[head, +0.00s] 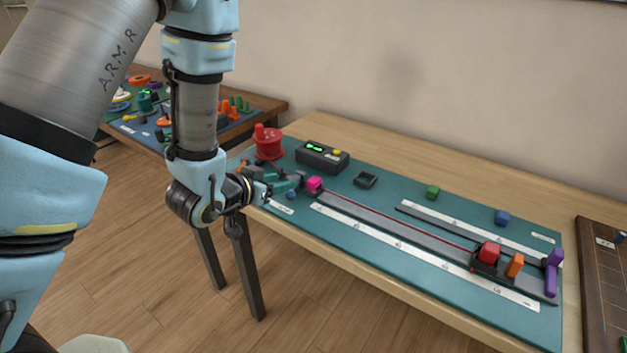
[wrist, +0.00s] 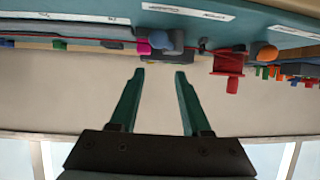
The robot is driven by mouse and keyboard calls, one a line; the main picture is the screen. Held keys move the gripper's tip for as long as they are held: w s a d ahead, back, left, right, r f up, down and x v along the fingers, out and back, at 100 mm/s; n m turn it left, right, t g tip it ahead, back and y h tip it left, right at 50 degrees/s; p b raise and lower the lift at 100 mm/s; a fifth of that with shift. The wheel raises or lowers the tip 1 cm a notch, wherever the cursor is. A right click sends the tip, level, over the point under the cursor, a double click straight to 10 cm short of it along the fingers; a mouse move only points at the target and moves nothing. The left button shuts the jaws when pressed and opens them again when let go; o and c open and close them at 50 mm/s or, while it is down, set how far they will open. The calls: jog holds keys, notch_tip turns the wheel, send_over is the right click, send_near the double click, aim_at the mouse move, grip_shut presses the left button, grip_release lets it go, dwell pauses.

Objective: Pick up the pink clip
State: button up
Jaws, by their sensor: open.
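The pink clip (head: 314,184) sits near the left end of the long grey rail on the teal mat, at the end of a thin red cord. It also shows in the wrist view (wrist: 144,47), just beyond the left fingertip and beside a blue-grey round piece (wrist: 170,40). My gripper (head: 296,181) reaches in low over the mat from the left, with its fingers pointing toward the clip. In the wrist view its green fingers (wrist: 160,72) are apart with nothing between them. I cannot tell whether a finger touches the clip.
A red spool (head: 268,143) and a black box with green lights (head: 322,156) stand behind my gripper. A red block (head: 489,252), an orange piece (head: 515,265) and purple pieces (head: 552,270) stand at the rail's right end. The mat's middle is mostly clear.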

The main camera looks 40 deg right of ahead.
aim_at(314, 180)
jog(key=shift+s+d+m+g+h, duration=0.4)
jog(key=shift+s+d, duration=0.6)
jog(key=shift+s, duration=0.05)
jog(key=p+x, duration=0.1)
jog(key=x, duration=0.3)
jog(key=shift+d+f+p, duration=0.1)
jog(key=shift+d+p, duration=0.15)
jog(key=shift+p, duration=0.05)
jog(key=shift+a+f+p+x, duration=0.15)
jog(key=shift+p+x, duration=0.3)
jog(key=shift+x, duration=0.5)
jog(key=shift+f+p+x, duration=0.15)
jog(key=shift+p+x, duration=0.25)
jog(key=shift+x, duration=0.55)
jog(key=shift+a+f+p+x, duration=0.1)
jog(key=shift+p+x, duration=0.35)
jog(key=shift+x, duration=0.5)
jog(key=shift+w, duration=0.15)
grip_shut()
